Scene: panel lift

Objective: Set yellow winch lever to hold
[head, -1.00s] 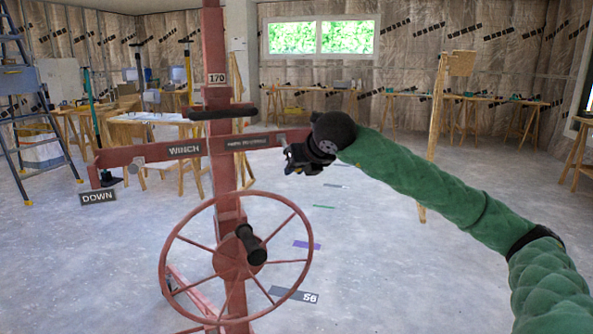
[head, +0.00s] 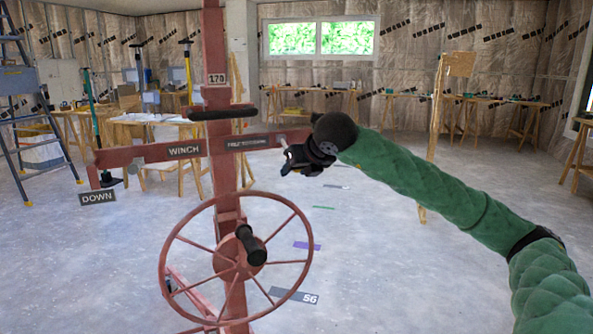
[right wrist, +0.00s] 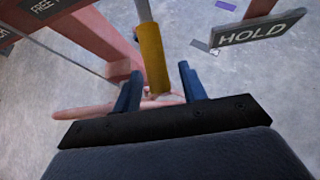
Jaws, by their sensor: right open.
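The yellow winch lever (right wrist: 152,55) shows in the right wrist view as a yellow grip on a grey metal rod. Its lower end lies between the two blue fingers of my right gripper (right wrist: 161,72), with gaps on both sides. That gripper is open. A dark HOLD sign (right wrist: 262,30) is to the right of the lever there. In the head view my right gripper (head: 287,160) is at the right end of the red winch arm (head: 165,151), where the lever's yellow grip cannot be made out. My left gripper is not in view.
The red winch post (head: 217,75) stands in front of me with a large red handwheel (head: 163,265) and its black crank handle (head: 250,245). A DOWN sign (head: 97,197) hangs at the left. The floor (head: 400,280) to the right is clear.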

